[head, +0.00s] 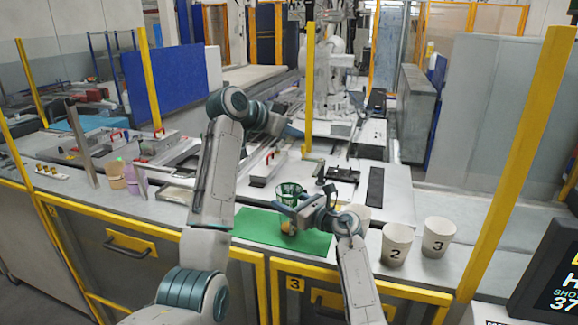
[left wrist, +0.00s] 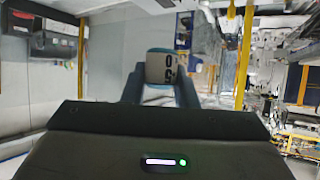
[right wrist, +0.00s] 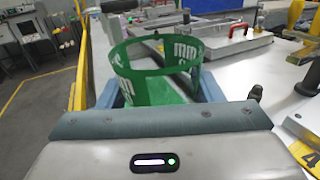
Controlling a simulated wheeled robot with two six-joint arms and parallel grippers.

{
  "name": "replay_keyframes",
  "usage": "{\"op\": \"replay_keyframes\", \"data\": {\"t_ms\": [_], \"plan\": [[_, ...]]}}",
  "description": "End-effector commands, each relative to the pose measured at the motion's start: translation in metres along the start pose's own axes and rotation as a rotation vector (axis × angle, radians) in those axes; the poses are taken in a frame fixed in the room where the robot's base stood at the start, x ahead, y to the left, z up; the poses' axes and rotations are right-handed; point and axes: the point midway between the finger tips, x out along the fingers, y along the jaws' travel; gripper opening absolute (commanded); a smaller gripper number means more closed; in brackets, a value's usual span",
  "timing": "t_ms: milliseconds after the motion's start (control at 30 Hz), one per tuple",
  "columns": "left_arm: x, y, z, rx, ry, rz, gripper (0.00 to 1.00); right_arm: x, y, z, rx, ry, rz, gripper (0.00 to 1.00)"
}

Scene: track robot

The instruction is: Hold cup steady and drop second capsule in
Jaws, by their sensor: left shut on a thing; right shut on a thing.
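A green cup (head: 290,190) with white lettering is above the green mat (head: 258,232) in the head view. My right gripper (head: 293,212) is shut on its sides. In the right wrist view the cup (right wrist: 160,65) stands between the fingers, its rim open upward; its bottom is hidden. My left gripper (head: 290,130) is higher and farther back, apart from the cup. In the left wrist view its fingers are shut on a small capsule (left wrist: 160,68) with a pale, numbered side and a dark blue end. I cannot make out the capsule in the head view.
White cups numbered 2 (head: 396,245) and 3 (head: 438,238) stand at the right; another pale cup (head: 358,211) is partly hidden by my right arm. A tan cup (head: 115,174) and a purple cup (head: 136,180) stand left. A small tray (head: 46,174) holds several small items.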

Motion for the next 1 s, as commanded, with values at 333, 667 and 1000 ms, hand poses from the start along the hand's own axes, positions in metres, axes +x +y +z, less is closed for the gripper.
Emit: {"op": "replay_keyframes", "data": {"t_ms": [333, 667, 1000], "plan": [[0.028, -0.001, 0.053, 0.177, 0.0, 0.334, 0.05, 0.0, 0.0, 0.0, 0.0, 0.0, 0.0, 0.32], [0.029, -0.001, 0.06, 0.21, 0.002, 0.388, 0.05, 0.0, 0.0, 0.0, 0.0, 0.0, 0.0, 0.32], [0.031, -0.001, 0.064, 0.209, 0.003, 0.388, 0.05, 0.0, 0.0, 0.0, 0.0, 0.0, 0.0, 0.32]]}}
